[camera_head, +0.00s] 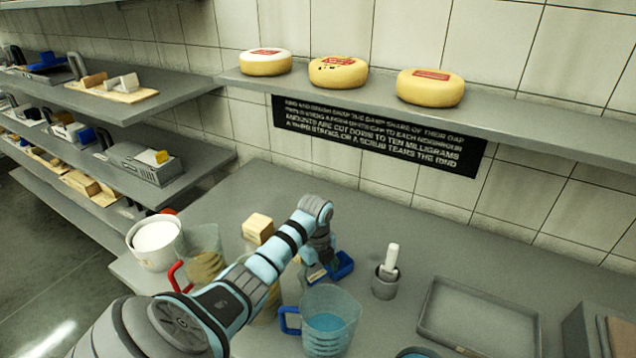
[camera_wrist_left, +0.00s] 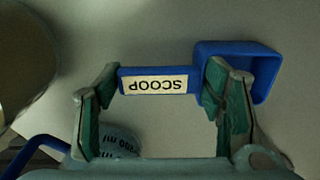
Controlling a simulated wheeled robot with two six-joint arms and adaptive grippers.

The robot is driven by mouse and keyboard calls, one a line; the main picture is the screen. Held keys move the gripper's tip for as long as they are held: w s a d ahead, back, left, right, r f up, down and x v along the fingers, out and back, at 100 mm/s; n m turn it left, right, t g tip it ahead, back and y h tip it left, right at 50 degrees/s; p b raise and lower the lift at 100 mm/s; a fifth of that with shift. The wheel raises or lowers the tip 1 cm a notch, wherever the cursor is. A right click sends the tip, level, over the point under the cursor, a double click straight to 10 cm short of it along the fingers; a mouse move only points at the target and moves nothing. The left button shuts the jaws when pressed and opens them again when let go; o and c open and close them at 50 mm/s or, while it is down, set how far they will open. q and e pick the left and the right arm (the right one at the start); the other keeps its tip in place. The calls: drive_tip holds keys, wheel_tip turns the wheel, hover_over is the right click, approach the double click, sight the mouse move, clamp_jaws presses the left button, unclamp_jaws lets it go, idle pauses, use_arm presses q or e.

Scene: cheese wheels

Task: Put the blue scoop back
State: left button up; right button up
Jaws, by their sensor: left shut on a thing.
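The blue scoop (camera_head: 343,264) is at the middle of the counter, partly behind my left gripper (camera_head: 322,262). In the left wrist view the scoop (camera_wrist_left: 238,51) has its open square cup at the right and a handle labelled SCOOP, upside down in the picture. My left gripper (camera_wrist_left: 160,78) is shut on the scoop, its green-padded fingers at the two ends of the handle. I cannot tell whether the scoop touches the counter (camera_head: 420,250). My right gripper is not in view.
A clear jug (camera_head: 330,322) with blue liquid stands close in front of the scoop. A grey pot with a white-handled tool (camera_head: 385,283) and an empty grey tray (camera_head: 478,318) are right. A white tub (camera_head: 155,243), a red-handled jug (camera_head: 203,262) and a cheese block (camera_head: 258,228) are left.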

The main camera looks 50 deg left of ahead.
sight(317, 273)
use_arm(q)
drive_tip(key=o, duration=1.2)
drive_tip(key=shift+w, duration=0.1)
drive_tip(key=shift+o, duration=0.2)
wheel_tip(317, 273, up, 12)
drive_tip(key=p, duration=0.2)
drive_tip(key=shift+r, duration=0.15)
drive_tip(key=shift+a, duration=0.1)
